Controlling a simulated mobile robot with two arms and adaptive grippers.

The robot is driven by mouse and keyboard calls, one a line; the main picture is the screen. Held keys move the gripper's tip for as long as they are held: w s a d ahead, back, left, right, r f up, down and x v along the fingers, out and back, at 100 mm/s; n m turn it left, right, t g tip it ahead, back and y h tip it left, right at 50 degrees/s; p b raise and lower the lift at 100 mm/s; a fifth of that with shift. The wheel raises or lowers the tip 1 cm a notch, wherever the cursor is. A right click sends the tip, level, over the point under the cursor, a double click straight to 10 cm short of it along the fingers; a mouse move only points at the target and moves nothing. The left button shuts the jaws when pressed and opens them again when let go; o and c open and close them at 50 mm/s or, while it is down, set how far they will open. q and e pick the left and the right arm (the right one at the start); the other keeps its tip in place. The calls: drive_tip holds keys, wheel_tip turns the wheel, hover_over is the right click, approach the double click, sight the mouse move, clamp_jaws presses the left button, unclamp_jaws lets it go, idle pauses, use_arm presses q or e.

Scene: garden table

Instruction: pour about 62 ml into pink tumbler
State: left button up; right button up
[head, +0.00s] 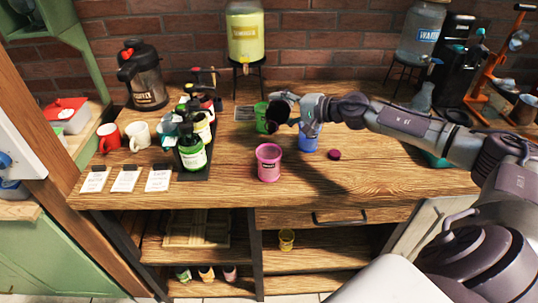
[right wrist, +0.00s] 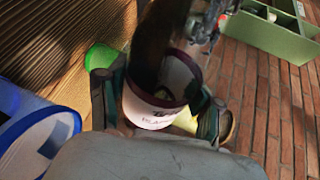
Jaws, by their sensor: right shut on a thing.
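The pink tumbler (head: 268,164) stands upright near the front middle of the wooden table. I cannot make out what is inside it. My right gripper (head: 287,108) is shut on a dark container (head: 277,115), up behind and slightly right of the pink tumbler. In the right wrist view the container (right wrist: 155,108) shows a maroon rim and a white area with lettering, between the two fingers. It looks tilted; its contents and any stream cannot be made out. My left gripper is out of view.
A green tumbler (head: 261,119) and a blue tumbler (head: 308,143) stand close to the gripper. A maroon disc (head: 334,155) lies to the right. Several bottles, including a green one (head: 192,154), crowd the left. The front right of the table is clear.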

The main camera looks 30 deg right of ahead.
drive_tip(key=shift+d+f+b, duration=0.1)
drive_tip(key=shift+f+b, duration=0.15)
drive_tip(key=shift+b, duration=0.4)
drive_tip(key=shift+w+r, duration=0.1)
drive_tip(key=shift+d, duration=0.15)
drive_tip(key=shift+w+d, duration=0.1)
drive_tip(key=shift+d, duration=0.1)
drive_tip(key=shift+w+d, duration=0.1)
drive_tip(key=shift+w, duration=0.05)
drive_tip(key=shift+d+n+t+b, duration=0.1)
drive_tip(key=shift+n+t+b, duration=0.2)
drive_tip(key=shift+n+b, duration=0.15)
idle(0.7)
